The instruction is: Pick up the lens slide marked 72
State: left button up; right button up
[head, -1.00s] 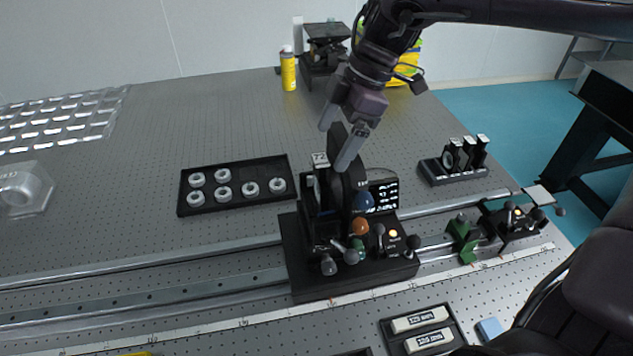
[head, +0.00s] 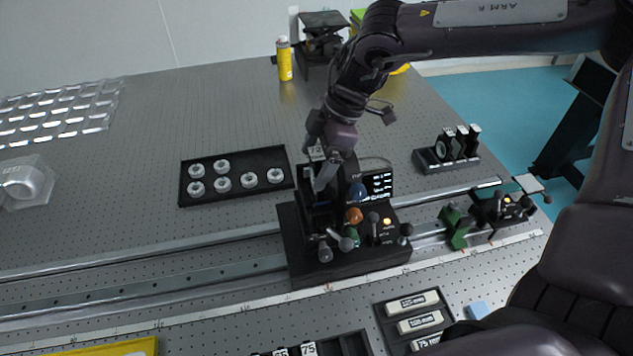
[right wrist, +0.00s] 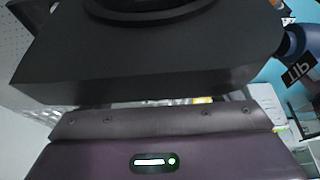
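The lens slide marked 72 (head: 316,152) stands upright in the black device on the rail. Only its white label and a little of its top show; the rest is hidden by my gripper and the device. My right gripper (head: 316,166) is at the top of the slide, coming down from above. Its fingers look apart, one on each side of the label; whether they touch it cannot be told. In the right wrist view a large black block (right wrist: 150,60) fills the space in front of the gripper, and the fingertips are hidden. My left gripper is out of view.
The device has a lit display (head: 379,185) and several coloured knobs (head: 355,215) close to the gripper. A black tray of rings (head: 236,176) lies to the left. A rack with dark slides (head: 447,150) stands to the right. Labelled slides (head: 418,311) lie in front.

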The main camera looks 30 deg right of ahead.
jog(key=c, duration=1.2)
jog(key=shift+c, duration=0.2)
jog(key=shift+r, duration=0.2)
